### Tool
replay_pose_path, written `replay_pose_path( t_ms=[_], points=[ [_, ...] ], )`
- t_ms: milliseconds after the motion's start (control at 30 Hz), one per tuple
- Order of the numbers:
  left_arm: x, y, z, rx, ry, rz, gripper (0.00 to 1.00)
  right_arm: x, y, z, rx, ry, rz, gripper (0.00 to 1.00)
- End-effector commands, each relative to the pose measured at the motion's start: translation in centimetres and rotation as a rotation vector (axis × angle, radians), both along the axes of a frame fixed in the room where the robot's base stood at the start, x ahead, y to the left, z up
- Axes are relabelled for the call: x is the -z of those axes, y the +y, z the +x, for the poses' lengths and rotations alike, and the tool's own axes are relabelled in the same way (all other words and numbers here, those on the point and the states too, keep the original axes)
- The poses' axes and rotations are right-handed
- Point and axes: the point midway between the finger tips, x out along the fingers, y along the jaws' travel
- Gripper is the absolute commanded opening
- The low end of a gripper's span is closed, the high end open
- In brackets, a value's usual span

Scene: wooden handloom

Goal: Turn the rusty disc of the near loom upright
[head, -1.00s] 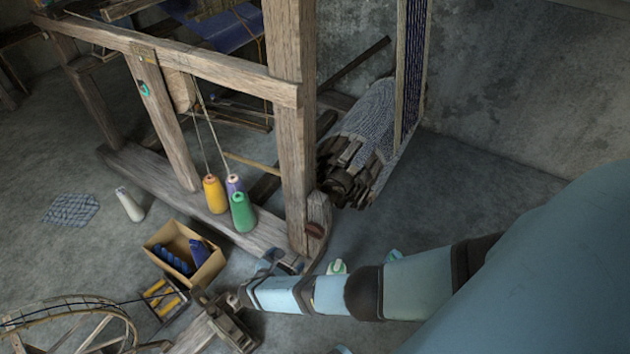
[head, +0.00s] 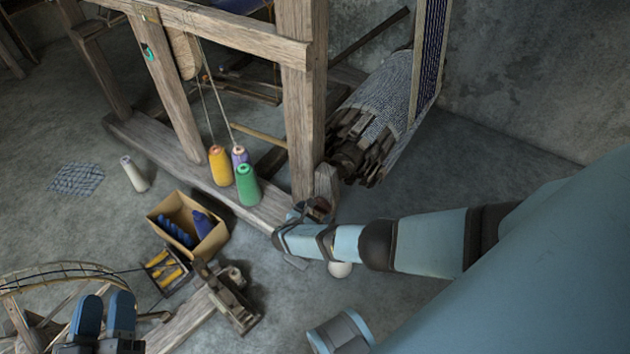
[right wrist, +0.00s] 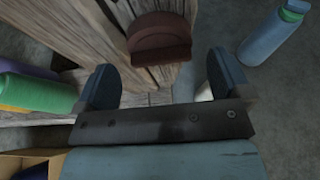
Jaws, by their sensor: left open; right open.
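The rusty disc (right wrist: 158,38) shows in the right wrist view as a thick reddish-brown piece with a rounded top, against the wooden post of the near loom (right wrist: 80,35). In the head view the disc (head: 318,207) is mostly hidden behind my right gripper at the foot of the loom's front post (head: 303,130). My right gripper (right wrist: 165,72) is open, with one blue finger on each side of the disc's line and a gap to both. Contact is not visible. My left gripper (head: 104,312) is open and empty at the lower left.
Yellow, purple and green thread cones (head: 246,185) stand on the loom's base beam. A cardboard box (head: 187,224) and a small tray of yellow pieces (head: 165,272) lie in front. Bare floor lies behind my right arm.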

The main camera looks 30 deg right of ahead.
Motion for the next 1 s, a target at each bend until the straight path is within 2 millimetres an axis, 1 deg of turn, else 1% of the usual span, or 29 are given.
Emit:
replay_pose_path(
  t_ms=[33,133,433,467,500,567,600,667,1000],
  points=[
    [-0.20,-0.10,-0.06,0.005,-0.017,-0.011,0.43,0.37,-0.49,0.18,0.001,0.000,-0.001,0.96],
    [-0.81,-0.23,-0.14,0.010,-0.040,-0.026,0.43,0.47,-0.95,0.40,0.000,0.000,0.000,0.96],
    [-1.13,-0.31,-0.18,0.012,-0.049,-0.032,0.43,0.42,-1.10,0.46,-0.001,0.000,0.000,0.96],
    [-1.13,-0.30,-0.19,0.013,-0.048,-0.032,0.43,0.42,-1.10,0.46,-0.001,0.000,0.000,0.91],
    [-1.12,-0.30,-0.17,0.013,-0.048,-0.032,0.43,0.41,-1.09,0.46,-0.001,0.000,0.000,0.82],
    [-1.12,-0.30,-0.17,0.013,-0.048,-0.032,0.43,0.42,-1.08,0.46,-0.001,0.000,0.000,0.68],
    [-1.12,-0.30,-0.17,0.013,-0.048,-0.032,0.43,0.42,-1.08,0.46,-0.001,0.000,0.000,0.59],
    [-1.11,-0.30,-0.17,0.013,-0.048,-0.032,0.43,0.43,-1.07,0.45,0.000,0.000,0.000,0.46],
    [-0.99,-0.31,-0.21,0.013,-0.053,-0.038,0.43,0.48,-1.00,0.53,0.000,0.035,-0.015,0.46]
  ],
)
